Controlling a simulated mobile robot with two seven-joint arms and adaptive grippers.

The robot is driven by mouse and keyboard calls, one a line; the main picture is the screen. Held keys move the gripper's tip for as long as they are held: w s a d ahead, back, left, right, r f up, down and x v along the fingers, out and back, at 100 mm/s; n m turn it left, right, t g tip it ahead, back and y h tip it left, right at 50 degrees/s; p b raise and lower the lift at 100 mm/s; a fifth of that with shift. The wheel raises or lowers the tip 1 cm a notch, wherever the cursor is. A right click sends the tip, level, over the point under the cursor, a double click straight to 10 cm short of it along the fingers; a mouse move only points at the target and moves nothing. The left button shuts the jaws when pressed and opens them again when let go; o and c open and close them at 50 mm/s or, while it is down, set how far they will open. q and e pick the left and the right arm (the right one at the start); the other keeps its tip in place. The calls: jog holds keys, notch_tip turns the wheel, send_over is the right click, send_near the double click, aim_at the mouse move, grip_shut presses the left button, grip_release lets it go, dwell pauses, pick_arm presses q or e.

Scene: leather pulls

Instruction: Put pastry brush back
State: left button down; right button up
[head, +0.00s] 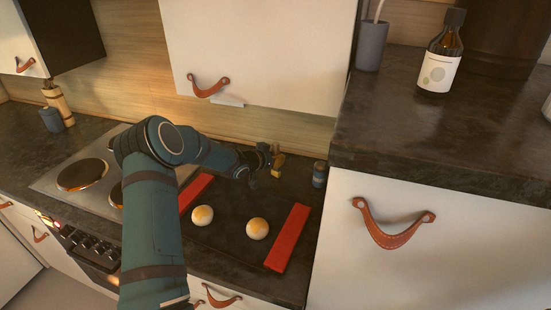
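My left arm rises from the lower left and bends right over the counter. Its dark gripper (262,162) is small in the head view, just behind the dark baking tray. A small yellow-brown piece (279,161), possibly the pastry brush, shows right beside the fingers; I cannot tell whether they touch or hold it. A small grey-blue container (319,174) stands to its right, against the taller cabinet. The dark tray (229,225) has red ends and carries two round golden-topped buns (203,215) (257,228). My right gripper is not in view.
A stove (83,174) with round hotplates lies left of the tray. A wall cabinet (257,50) hangs above the back. The higher counter (395,125) on the right holds a brown bottle (438,72) and a grey cup (371,45).

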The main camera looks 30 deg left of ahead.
pick_arm(q)
jog(key=c, duration=1)
grip_release()
jog(key=shift+f, duration=0.15)
jog(key=shift+s+r, duration=0.25)
jog(key=shift+r, duration=0.05)
jog(key=v, duration=1.1)
jog(key=shift+s+p, duration=0.2)
jog(key=shift+p, duration=0.2)
